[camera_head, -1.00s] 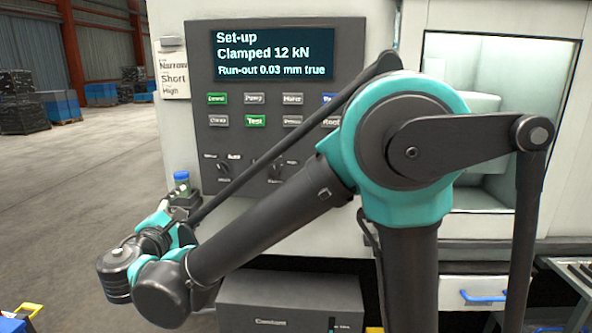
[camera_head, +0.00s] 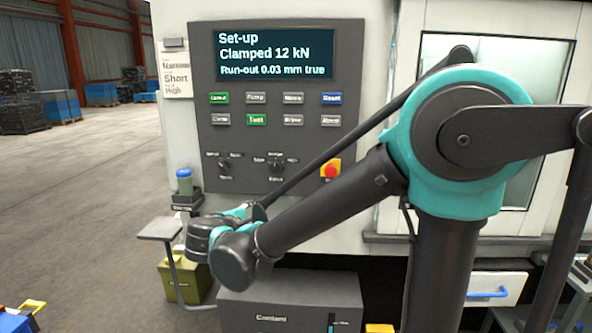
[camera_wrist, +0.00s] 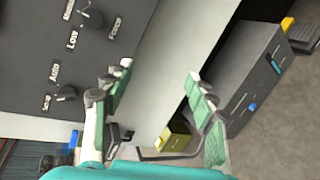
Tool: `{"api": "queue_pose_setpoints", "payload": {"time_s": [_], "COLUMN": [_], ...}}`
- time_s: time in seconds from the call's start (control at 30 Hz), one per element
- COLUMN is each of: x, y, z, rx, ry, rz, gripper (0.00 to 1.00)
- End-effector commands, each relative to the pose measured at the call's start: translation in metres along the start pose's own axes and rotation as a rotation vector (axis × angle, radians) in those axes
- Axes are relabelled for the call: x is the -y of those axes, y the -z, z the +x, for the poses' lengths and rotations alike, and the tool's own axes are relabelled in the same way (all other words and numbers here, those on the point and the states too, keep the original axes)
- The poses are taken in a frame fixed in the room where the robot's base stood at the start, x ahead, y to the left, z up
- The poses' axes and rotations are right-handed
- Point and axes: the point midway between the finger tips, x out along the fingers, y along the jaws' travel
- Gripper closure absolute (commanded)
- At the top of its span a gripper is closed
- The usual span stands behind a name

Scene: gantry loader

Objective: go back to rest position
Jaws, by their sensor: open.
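My gripper (camera_wrist: 152,92) shows in the wrist view with its two fingers spread apart and nothing between them. It points toward the front of the machine, beside the control panel (camera_wrist: 45,45). In the head view my arm reaches down to the left, its wrist low in front of the machine's lower front, and the fingers are hidden there. The control panel (camera_head: 280,100) has a screen reading "Set-up, Clamped 12 kN, Run-out 0.03 mm true", with buttons and knobs below.
A red stop button (camera_head: 331,170) sits at the panel's lower right. A blue-green container (camera_head: 184,182) stands on a small bracket at the machine's left edge. A small stand (camera_head: 160,229), an olive box (camera_head: 180,281) and a grey cabinet (camera_head: 290,303) are below. Open floor lies left.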

Motion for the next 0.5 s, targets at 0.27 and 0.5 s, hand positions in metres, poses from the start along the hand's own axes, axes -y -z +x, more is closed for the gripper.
{"api": "queue_pose_setpoints", "payload": {"time_s": [0.27, 0.5], "x": [0.092, 0.175], "y": [-0.105, -0.174], "z": [0.066, 0.077], "rx": [0.088, 0.167], "ry": [0.325, 0.566], "rz": [0.296, 0.618], "gripper": [0.43, 0.43]}}
